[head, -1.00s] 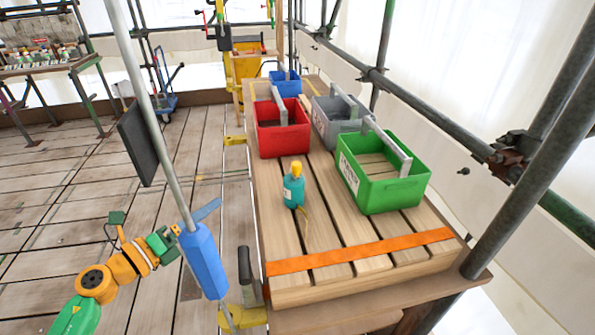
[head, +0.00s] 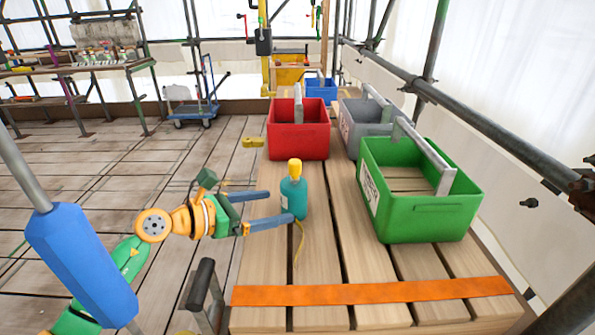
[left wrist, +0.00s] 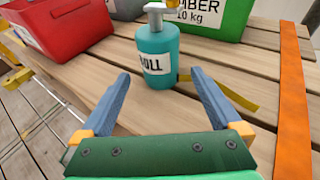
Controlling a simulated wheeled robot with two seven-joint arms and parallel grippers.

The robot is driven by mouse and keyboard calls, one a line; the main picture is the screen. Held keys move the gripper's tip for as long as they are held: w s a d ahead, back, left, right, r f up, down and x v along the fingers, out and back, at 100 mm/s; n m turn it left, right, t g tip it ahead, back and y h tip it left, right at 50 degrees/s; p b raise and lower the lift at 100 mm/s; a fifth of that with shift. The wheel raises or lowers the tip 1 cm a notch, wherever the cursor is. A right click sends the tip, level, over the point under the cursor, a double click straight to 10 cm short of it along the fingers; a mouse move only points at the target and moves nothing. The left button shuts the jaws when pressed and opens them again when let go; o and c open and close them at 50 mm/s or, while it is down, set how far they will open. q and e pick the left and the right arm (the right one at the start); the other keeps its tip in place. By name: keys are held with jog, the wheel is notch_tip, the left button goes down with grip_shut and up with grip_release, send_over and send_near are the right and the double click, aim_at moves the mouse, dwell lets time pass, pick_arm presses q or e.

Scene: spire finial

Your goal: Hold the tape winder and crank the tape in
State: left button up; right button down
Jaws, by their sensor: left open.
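The tape winder (head: 293,197) looks like a teal bottle-shaped body with a yellow top. It stands upright on the slatted bench, and a yellow tape tail (head: 299,240) hangs from it onto the planks. In the left wrist view the winder (left wrist: 157,47) shows a label ending in "OLL" and a grey piece on top. My left gripper (head: 280,207) is open, its blue fingers pointing at the winder from the left. In the left wrist view the winder stands just beyond the fingertips, roughly centred between them. My right gripper is out of view.
A red crate (head: 297,148), a grey crate (head: 350,135), a green crate (head: 430,218) and a blue crate (head: 322,95) stand on the bench. An orange strip (head: 375,291) crosses its near end. A blue sleeve (head: 80,265) on a slanted pole is at left.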

aim_at(283, 206)
pick_arm(q)
jog(key=b+x, duration=0.1)
jog(key=x, duration=0.3)
jog(key=shift+w+d+f+b, duration=0.2)
jog(key=shift+d+f+b, duration=0.05)
jog(key=shift+f+b, duration=0.1)
jog(key=shift+w+d, duration=0.25)
jog(key=shift+d, duration=0.05)
jog(key=c, duration=0.9)
